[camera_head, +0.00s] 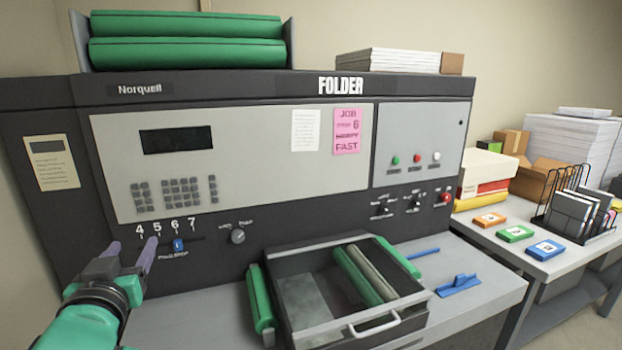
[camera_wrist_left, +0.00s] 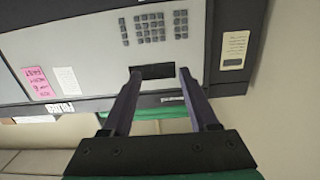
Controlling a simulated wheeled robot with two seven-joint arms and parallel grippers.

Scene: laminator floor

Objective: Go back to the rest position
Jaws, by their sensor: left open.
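My left gripper (camera_head: 128,257) is at the lower left in the head view, in front of the folder machine (camera_head: 300,85), near its slider scale marked 4 to 7. Its two dark fingers are apart with nothing between them. In the left wrist view the open gripper (camera_wrist_left: 158,78) points at the machine's panel, which appears upside down with the display and keypad. The blue slider knob (camera_head: 178,245) stands near the 6, just right of the gripper and apart from it. My right gripper is in neither view.
An open tray with rollers (camera_head: 345,325) sits on the machine's front shelf, with green rollers beside it and a blue tool (camera_head: 460,285) to the right. A side table (camera_head: 545,262) at right holds colored cards, boxes and a wire rack (camera_head: 578,215).

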